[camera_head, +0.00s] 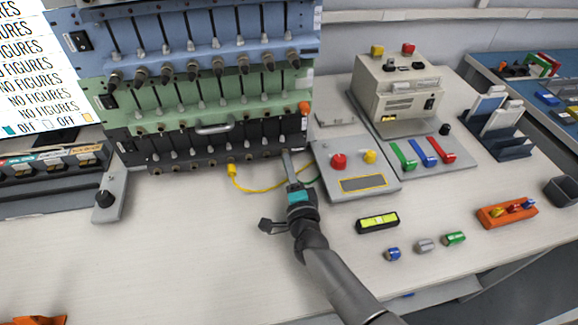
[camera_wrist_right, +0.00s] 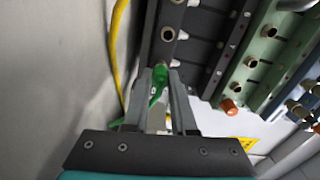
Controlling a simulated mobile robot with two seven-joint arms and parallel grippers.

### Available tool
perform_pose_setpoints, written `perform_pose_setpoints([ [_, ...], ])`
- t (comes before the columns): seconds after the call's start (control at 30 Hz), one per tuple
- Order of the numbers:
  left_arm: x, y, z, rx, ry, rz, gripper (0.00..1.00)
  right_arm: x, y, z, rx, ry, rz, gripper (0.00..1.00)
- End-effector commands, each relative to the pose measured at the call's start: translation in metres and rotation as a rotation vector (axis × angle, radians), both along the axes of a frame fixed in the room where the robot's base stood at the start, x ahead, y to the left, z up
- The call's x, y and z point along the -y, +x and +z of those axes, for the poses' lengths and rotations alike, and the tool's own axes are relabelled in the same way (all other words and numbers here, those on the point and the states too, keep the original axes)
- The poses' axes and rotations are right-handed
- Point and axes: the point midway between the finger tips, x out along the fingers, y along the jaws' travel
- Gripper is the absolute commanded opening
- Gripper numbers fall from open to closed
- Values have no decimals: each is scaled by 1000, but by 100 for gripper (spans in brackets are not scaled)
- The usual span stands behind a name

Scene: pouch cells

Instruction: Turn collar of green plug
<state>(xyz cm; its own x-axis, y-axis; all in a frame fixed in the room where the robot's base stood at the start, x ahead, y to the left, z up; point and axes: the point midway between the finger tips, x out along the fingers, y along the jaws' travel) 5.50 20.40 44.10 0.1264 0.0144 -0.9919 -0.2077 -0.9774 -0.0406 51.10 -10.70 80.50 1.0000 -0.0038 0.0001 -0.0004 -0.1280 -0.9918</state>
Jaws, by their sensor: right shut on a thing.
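The green plug (camera_wrist_right: 160,76) sits at the black rack's row of sockets in the right wrist view, with its green cable trailing down to the left. My right gripper (camera_wrist_right: 162,72) is shut on the green plug, one finger on each side of it. In the head view my right gripper (camera_head: 287,157) reaches the lower right end of the black rack (camera_head: 215,130). There the fingers hide the plug, and only a bit of green cable shows beside them. My left gripper is not in view.
A yellow plug (camera_head: 231,170) with a yellow cable sits in the same rack to the left. A grey box with red and yellow buttons (camera_head: 352,168) stands close right of my gripper. A spirit level (camera_head: 377,221) and small coloured parts lie nearer.

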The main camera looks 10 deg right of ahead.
Motion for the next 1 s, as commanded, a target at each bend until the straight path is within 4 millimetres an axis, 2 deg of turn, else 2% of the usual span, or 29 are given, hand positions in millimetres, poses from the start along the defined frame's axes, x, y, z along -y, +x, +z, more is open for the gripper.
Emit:
perform_pose_setpoints([
  [0.07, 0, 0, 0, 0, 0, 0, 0, 0, 0, 0, 0, 1, 1, 0],
  [0.1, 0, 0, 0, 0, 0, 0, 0, 0, 0, 0, 0, 1, 1, 26],
  [0.37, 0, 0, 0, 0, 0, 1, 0, 0, 0, 0, 0, 2, 0, 56],
  [0.73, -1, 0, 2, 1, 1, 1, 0, 0, -6, 0, 0, 2, 0, 56],
  [0.87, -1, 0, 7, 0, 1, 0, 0, 0, -22, 0, -2, 2, 0, 56],
  [1.0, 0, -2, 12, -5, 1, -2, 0, 0, -48, 0, -4, 1, 1, 56],
])
